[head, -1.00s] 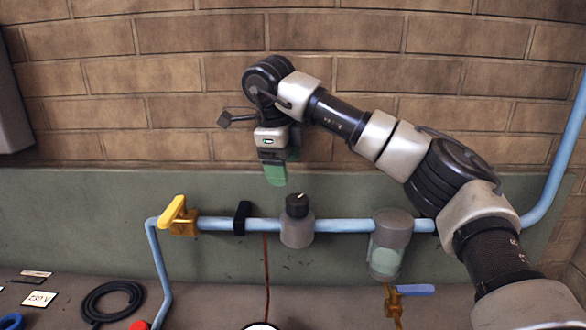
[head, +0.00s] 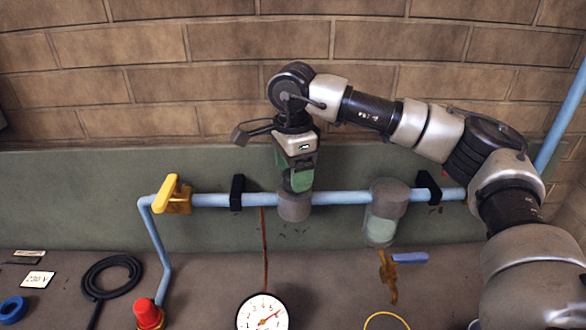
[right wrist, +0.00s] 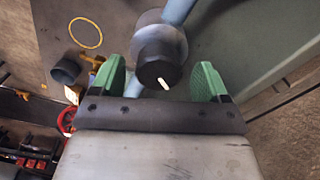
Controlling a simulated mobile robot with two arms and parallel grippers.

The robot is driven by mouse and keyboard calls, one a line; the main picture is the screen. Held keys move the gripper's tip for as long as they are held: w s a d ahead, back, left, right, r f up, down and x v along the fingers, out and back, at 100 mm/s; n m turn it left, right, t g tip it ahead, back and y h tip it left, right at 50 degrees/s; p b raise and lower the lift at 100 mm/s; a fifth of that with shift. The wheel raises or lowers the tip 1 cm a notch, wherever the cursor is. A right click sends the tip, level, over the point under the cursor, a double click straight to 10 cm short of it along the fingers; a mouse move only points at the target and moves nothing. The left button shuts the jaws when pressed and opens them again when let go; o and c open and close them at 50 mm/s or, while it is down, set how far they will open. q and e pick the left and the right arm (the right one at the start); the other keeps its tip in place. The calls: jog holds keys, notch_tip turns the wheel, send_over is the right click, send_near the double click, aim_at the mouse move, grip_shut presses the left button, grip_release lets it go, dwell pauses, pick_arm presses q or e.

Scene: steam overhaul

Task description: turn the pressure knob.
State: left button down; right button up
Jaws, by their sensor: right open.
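The pressure knob (right wrist: 160,72) is a black round cap with a white mark, on top of a grey regulator body (head: 294,206) on the blue pipe. In the right wrist view the knob lies between the two green fingers of my right gripper (right wrist: 163,82), with a gap on each side. In the head view my right gripper (head: 297,182) points down over the regulator and hides the knob. It is open. A round white pressure gauge (head: 262,314) with a red needle shows at the bottom edge. My left gripper is not in view.
The blue pipe (head: 340,197) runs along the green wall. A yellow-handled valve (head: 172,195) is to the left, a clear-bowled filter (head: 382,222) to the right. A blue-handled tap (head: 408,258), black hose coil (head: 112,275) and red-capped item (head: 148,314) are lower down.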

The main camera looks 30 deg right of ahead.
jog(key=shift+f, duration=0.6)
jog(key=c, duration=0.9)
jog(key=shift+f+b, duration=0.2)
jog(key=shift+b, duration=0.25)
jog(key=shift+c, duration=0.2)
jog(key=shift+r+m+b, duration=0.1)
jog(key=shift+m+b, duration=0.4)
jog(key=shift+m, duration=0.3)
jog(key=shift+r, duration=0.15)
jog(key=o, duration=0.9)
jog(key=shift+o, duration=0.2)
